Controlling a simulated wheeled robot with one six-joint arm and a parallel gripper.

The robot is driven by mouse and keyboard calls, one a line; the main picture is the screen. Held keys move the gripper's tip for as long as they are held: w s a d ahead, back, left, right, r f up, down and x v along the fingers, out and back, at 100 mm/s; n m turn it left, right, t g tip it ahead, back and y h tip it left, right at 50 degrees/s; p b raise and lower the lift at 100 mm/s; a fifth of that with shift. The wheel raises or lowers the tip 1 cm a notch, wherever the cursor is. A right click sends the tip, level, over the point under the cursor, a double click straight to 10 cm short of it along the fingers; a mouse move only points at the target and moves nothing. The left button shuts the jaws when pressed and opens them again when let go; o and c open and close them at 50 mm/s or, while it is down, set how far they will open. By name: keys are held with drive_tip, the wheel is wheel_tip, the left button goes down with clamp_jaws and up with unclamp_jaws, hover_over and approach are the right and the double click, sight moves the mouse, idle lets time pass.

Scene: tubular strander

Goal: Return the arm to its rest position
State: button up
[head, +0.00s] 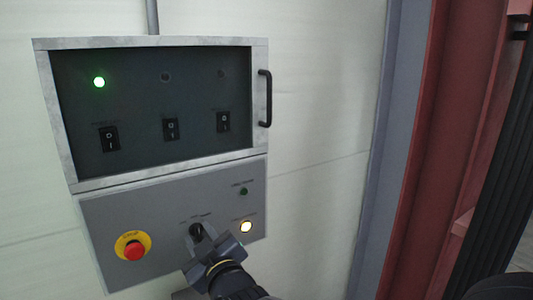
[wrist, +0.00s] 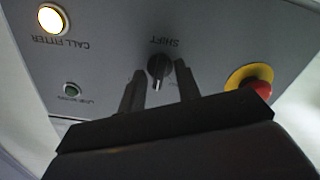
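My gripper (head: 207,246) is at the lower grey panel, in front of a black selector knob (head: 195,230). In the wrist view, which shows the panel upside down, the two dark fingers of my gripper (wrist: 159,78) stand apart. The black knob (wrist: 157,67), labelled SHIFT, shows between and just beyond the fingertips, with clear space on both sides. Nothing is held. Whether the tips reach past the knob's front face I cannot tell.
A red emergency stop (head: 134,250) on a yellow ring sits left of the knob. A lit button (head: 246,227) and a dark green one (head: 243,191) are to the right. Above is a framed switch panel (head: 150,150) with a handle (head: 265,98). A red column (head: 440,150) stands right.

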drive_tip(key=n+p, duration=0.1)
drive_tip(key=p, duration=0.1)
drive_tip(key=n+p, duration=0.2)
drive_tip(key=shift+r, duration=0.25)
drive_tip(key=shift+s+d+f+n, duration=0.15)
drive_tip(key=shift+s+f+n, duration=0.1)
drive_tip(key=shift+n, duration=0.05)
drive_tip(key=b+v, duration=0.1)
drive_tip(key=v, duration=0.6)
drive_tip(key=shift+s, duration=0.25)
drive_tip(key=shift+d+b, duration=0.15)
drive_tip(key=shift+b, duration=0.15)
